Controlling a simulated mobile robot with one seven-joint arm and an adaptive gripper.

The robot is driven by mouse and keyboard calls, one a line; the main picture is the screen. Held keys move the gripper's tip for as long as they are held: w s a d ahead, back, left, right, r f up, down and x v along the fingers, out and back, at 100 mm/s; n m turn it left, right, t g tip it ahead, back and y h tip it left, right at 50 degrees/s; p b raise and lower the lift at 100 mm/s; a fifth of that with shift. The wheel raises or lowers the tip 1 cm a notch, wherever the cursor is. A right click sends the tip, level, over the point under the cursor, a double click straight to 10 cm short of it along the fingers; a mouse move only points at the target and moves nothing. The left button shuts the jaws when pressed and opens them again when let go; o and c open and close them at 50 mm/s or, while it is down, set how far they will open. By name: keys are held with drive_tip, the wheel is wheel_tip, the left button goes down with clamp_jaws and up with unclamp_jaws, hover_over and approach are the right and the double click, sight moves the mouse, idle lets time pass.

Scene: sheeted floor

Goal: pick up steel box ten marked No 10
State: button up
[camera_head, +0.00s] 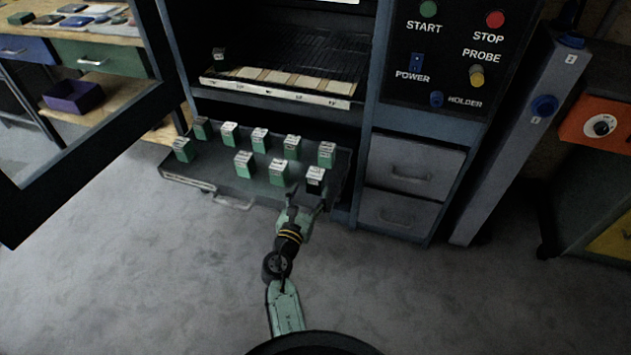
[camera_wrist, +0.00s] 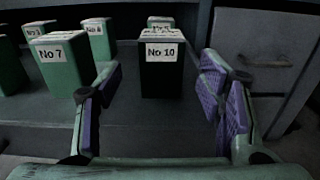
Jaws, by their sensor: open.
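The box marked No 10 (camera_wrist: 162,72) stands upright between and beyond my open fingers in the wrist view. Its front is dark, with a white label at the top. In the head view it is the front right box (camera_head: 315,181) on the pulled-out drawer (camera_head: 215,180). My gripper (camera_head: 305,200) is just in front of it, low and facing it. In the wrist view my gripper (camera_wrist: 160,110) is open and empty, with purple finger pads on both sides. I cannot tell whether the box reaches between the fingertips.
The floor (camera_head: 150,270) in front is clear.

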sight(313, 185)
drive_tip(key=x, duration=0.5)
drive_tip(key=shift+w+d, duration=0.2)
drive_tip(key=shift+w, duration=0.05)
drive_tip(key=shift+c, duration=0.2)
clamp_jaws()
idle(0.4)
